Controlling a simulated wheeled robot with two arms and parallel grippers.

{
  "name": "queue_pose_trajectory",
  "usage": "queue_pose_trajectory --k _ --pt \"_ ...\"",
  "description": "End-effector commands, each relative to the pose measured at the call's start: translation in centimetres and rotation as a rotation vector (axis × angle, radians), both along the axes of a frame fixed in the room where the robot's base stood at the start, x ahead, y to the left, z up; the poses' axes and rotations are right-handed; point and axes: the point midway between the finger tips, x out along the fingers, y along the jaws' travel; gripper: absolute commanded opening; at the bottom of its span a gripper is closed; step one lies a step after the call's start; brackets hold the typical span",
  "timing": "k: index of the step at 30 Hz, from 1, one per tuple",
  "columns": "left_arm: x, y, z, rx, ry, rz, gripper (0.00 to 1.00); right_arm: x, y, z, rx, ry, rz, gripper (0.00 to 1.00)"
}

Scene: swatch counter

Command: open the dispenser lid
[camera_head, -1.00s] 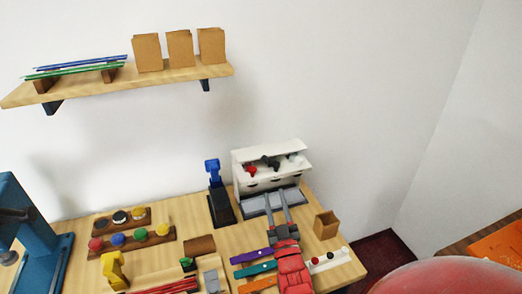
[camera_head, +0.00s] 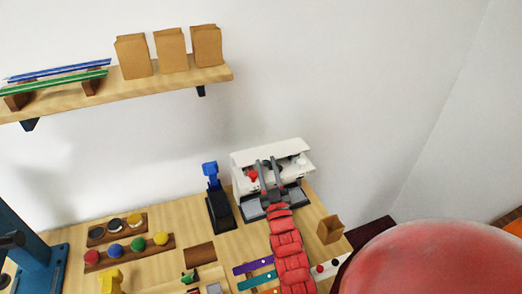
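The white dispenser (camera_head: 241,160) stands at the back right of the counter against the wall. Its pale top panel slopes toward me, and a red part (camera_head: 252,175) shows on its front at the left. I cannot tell how far the lid is raised. My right gripper (camera_head: 268,164) reaches in over the grey tray at the dispenser's front. Its two grey fingers are apart, with their tips at the middle of the dispenser's front, where a dark part is mostly hidden. I cannot tell whether they touch it. My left gripper is not in view.
A black stand with a blue top (camera_head: 211,170) is just left of the dispenser. A small brown open box (camera_head: 329,230) is to the right. Racks with coloured knobs (camera_head: 138,245) and a blue machine (camera_head: 35,255) are on the left. A shelf (camera_head: 150,88) hangs above.

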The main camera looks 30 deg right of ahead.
Motion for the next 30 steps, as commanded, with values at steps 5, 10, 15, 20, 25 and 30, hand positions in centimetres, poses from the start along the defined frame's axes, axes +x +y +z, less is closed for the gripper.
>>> queue_pose_trajectory --k 5,10,15,20,25,30 --pt "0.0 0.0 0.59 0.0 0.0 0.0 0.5 0.34 -0.3 0.47 0.001 0.003 -0.002 0.39" --pt "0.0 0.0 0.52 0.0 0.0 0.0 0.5 0.34 -0.3 0.4 0.001 0.003 -0.002 0.39" --pt "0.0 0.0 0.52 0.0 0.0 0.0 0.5 0.33 -0.3 0.41 0.001 0.002 -0.003 0.16" --pt "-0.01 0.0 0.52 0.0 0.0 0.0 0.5 0.35 -0.31 0.4 0.001 0.003 -0.002 0.0" --pt "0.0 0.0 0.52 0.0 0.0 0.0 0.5 0.35 -0.3 0.38 0.001 0.004 -0.002 0.0" --pt "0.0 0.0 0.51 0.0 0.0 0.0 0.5 0.35 -0.31 0.37 0.001 0.004 -0.002 0.0"
